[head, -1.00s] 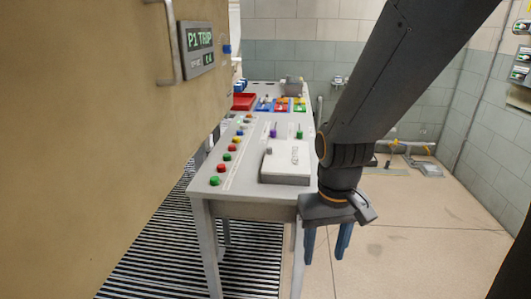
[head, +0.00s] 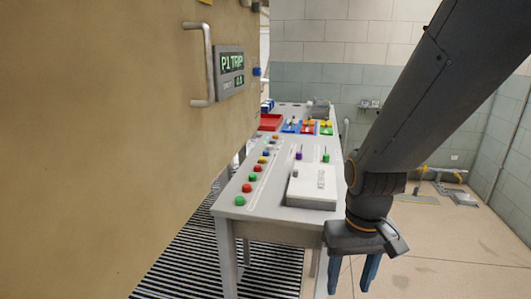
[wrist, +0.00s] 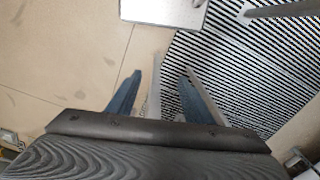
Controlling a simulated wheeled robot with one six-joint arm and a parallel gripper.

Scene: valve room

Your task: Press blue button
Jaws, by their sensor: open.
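A small blue button (head: 266,153) sits in a row of coloured buttons on the grey table (head: 262,203), toward the far part of the row. My gripper (head: 352,280) hangs with its two blue fingers down, apart and empty, off the table's near right corner. It is well short of the blue button and touches nothing that I can see. In the wrist view the open fingers (wrist: 160,75) point over the floor, and a corner of the table (wrist: 165,12) shows at the top. The button is not in the wrist view.
A tan cabinet with a handle (head: 203,65) and a "P1 TRIP" display (head: 230,70) stands close on the left. A white box (head: 313,187) lies on the table beside the buttons. A red tray (head: 270,122) is farther back.

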